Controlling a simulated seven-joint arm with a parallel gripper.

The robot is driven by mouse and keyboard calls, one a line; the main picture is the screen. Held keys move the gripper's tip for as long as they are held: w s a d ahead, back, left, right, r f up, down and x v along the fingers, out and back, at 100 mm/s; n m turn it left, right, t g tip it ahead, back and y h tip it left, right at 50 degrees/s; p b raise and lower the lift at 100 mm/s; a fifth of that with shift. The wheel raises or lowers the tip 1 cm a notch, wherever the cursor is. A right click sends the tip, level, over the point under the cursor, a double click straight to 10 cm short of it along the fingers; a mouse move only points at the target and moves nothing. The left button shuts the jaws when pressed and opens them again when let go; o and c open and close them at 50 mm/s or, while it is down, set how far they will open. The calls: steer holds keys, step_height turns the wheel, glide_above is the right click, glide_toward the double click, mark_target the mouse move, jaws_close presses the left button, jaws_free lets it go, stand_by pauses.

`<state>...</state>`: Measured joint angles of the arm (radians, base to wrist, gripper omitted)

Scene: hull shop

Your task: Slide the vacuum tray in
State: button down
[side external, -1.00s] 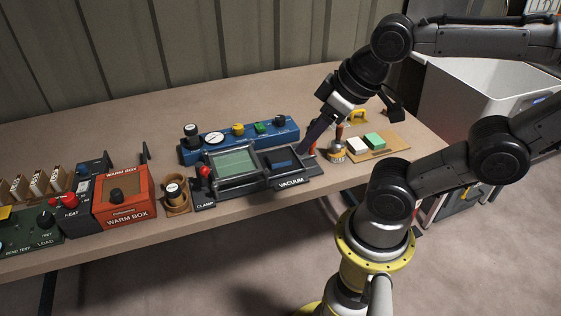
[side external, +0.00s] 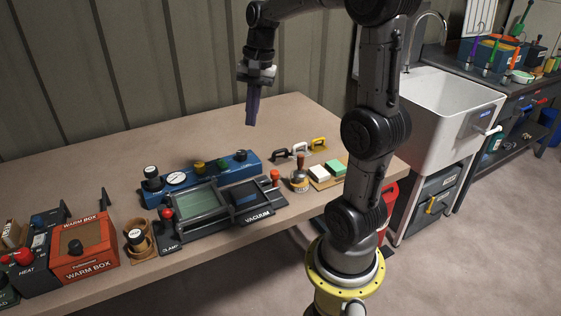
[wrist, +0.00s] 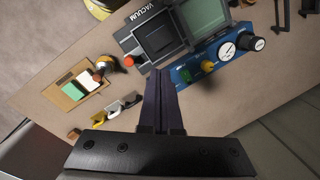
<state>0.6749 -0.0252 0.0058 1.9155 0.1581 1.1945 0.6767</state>
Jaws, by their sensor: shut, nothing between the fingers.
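The vacuum unit is a dark grey fixture on the bench, marked VACUUM (side external: 257,217). Its dark tray (side external: 243,196), with a blue part inside, sits at the right, against the framed green window (side external: 195,202). The tray also shows in the wrist view (wrist: 157,40). A red-topped knob (side external: 275,178) stands at the unit's right end, and another red knob (side external: 167,214) at the clamp end. My gripper (side external: 250,122) is shut and empty, pointing down, raised above the bench behind the unit and apart from it. In the wrist view its fingertips (wrist: 157,72) overlap the unit's near edge.
A blue gauge panel (side external: 205,177) stands behind the unit. A wooden-handled stamp (side external: 299,178), a board with white and green blocks (side external: 325,176) and several small clamps (side external: 300,150) are to the right. An orange warm box (side external: 86,250) is at left. The bench's back is clear.

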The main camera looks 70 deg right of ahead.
steer(key=s+d+f+m+y, duration=0.1)
steer(key=s+d+f+m, duration=0.25)
steer(key=d, duration=0.35)
steer(key=s+d+f+m+y, duration=0.1)
steer(key=s+d+f+m, duration=0.15)
steer(key=d+f, duration=0.35)
steer(key=shift+n+g, duration=0.3)
steer(key=shift+g, duration=0.1)
steer(key=x, duration=0.8)
steer(key=shift+s+d+f, duration=0.15)
steer(key=shift+s+d, duration=0.1)
steer(key=shift+s, duration=0.15)
steer(key=shift+w+a+f, duration=0.1)
steer(key=shift+w+a, duration=0.1)
steer(key=shift+a, duration=0.35)
steer(key=shift+w+a+f, duration=0.1)
steer(key=shift+w+a, duration=0.1)
steer(key=shift+a, duration=0.3)
steer(key=shift+w+a, duration=0.25)
steer(key=shift+a, duration=0.55)
steer(key=w+a, duration=0.9)
steer(key=shift+w+a, duration=0.25)
